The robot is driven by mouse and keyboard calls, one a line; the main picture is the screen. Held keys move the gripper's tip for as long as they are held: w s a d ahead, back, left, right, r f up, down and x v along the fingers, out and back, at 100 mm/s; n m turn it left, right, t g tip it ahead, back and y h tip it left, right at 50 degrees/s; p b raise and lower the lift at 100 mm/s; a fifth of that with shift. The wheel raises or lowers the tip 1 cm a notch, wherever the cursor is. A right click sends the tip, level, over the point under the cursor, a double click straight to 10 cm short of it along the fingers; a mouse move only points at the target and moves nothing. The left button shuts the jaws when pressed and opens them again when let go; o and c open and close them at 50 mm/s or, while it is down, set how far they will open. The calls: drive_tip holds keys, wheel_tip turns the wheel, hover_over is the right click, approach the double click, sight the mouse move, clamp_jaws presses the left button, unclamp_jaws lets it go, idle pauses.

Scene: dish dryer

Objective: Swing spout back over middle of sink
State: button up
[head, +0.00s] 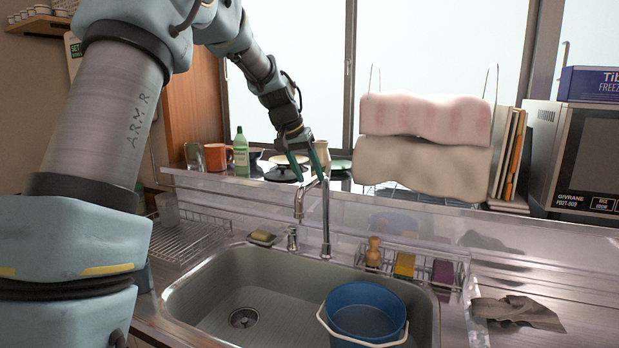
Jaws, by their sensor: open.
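The chrome faucet spout (299,205) stands at the back edge of the steel sink (215,265). Its riser (326,222) is upright, and the curved arm points to the left in the picture, its outlet hanging down near the tap handle (292,238). My gripper (310,173) reaches down from the upper left, its two teal fingers spread open just above the top of the spout. Whether the fingertips straddle or touch the spout is hard to tell. Nothing is held.
A blue bucket (362,312) stands in the sink's right part. A sponge (263,238) lies on the back rim, and a wire caddy (442,272) with a brush and sponges is at right. Bottles and dishes stand on the ledge behind my gripper.

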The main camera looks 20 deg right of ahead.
drive_tip(key=b+v, duration=0.2)
drive_tip(key=v, duration=0.7)
drive_tip(key=shift+r, duration=0.35)
drive_tip(key=shift+a, duration=0.2)
